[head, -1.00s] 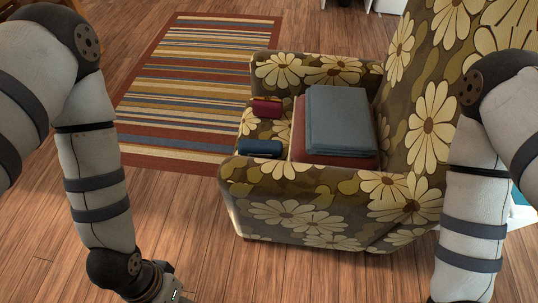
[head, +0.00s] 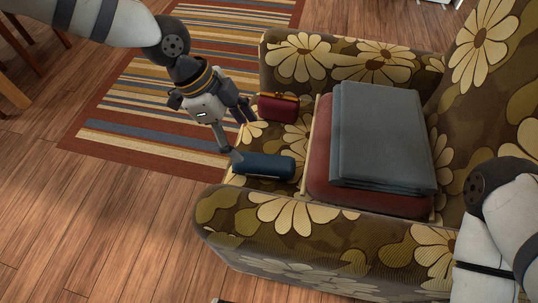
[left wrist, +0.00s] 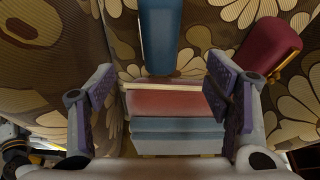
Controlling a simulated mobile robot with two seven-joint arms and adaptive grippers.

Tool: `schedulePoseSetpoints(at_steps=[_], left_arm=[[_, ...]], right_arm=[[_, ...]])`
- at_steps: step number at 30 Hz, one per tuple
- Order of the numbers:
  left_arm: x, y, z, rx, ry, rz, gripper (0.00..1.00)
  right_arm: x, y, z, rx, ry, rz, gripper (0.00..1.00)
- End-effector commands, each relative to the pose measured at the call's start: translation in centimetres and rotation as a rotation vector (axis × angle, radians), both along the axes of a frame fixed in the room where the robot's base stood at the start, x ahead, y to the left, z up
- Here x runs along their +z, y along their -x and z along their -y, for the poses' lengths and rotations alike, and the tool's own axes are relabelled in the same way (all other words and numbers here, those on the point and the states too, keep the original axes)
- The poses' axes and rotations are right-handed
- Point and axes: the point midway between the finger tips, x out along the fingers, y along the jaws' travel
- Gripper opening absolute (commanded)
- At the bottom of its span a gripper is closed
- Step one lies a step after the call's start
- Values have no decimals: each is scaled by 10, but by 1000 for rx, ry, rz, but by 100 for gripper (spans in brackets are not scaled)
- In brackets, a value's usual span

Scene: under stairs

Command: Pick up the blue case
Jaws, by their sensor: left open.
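The blue case (head: 263,165) lies on the seat of the flowered armchair (head: 320,265), near its front edge. It also shows at the top middle of the left wrist view (left wrist: 160,38). My left gripper (head: 243,133) is open and empty, close to the left end of the case. One finger appears to overlap the case's end in the head view; I cannot tell whether it touches. In the left wrist view the fingers (left wrist: 160,98) are spread wide, with the case beyond them. My right arm is at the right edge of the head view, its gripper out of sight.
A dark red case (head: 279,107) lies behind the blue one, near the far armrest. Folded grey cloth (head: 383,135) lies on a reddish cushion (head: 322,150) to the right. A striped rug (head: 110,145) and bare wooden floor are at the left.

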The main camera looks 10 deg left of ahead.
Motion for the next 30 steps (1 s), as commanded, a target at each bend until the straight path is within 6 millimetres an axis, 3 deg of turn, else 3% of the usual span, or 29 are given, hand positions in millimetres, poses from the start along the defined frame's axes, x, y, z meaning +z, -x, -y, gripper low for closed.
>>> schedulePoseSetpoints(at_steps=[6, 11, 18, 26, 30], left_arm=[[-44, -1, 19, -2, 0, -4, 72], [-62, -3, 27, 1, 0, -1, 72], [-101, -6, 45, 0, 0, -2, 72], [-105, -8, 48, 2, 1, 2, 72], [-105, -8, 48, 2, 1, 2, 44]], right_arm=[[-8, 3, 0, 0, 1, -10, 0], [-11, 4, 0, 0, 0, -13, 0], [-19, 7, 0, 0, 0, -23, 0], [-19, 7, 0, 0, 0, -23, 0], [-19, 7, 0, 0, 0, -23, 0]])
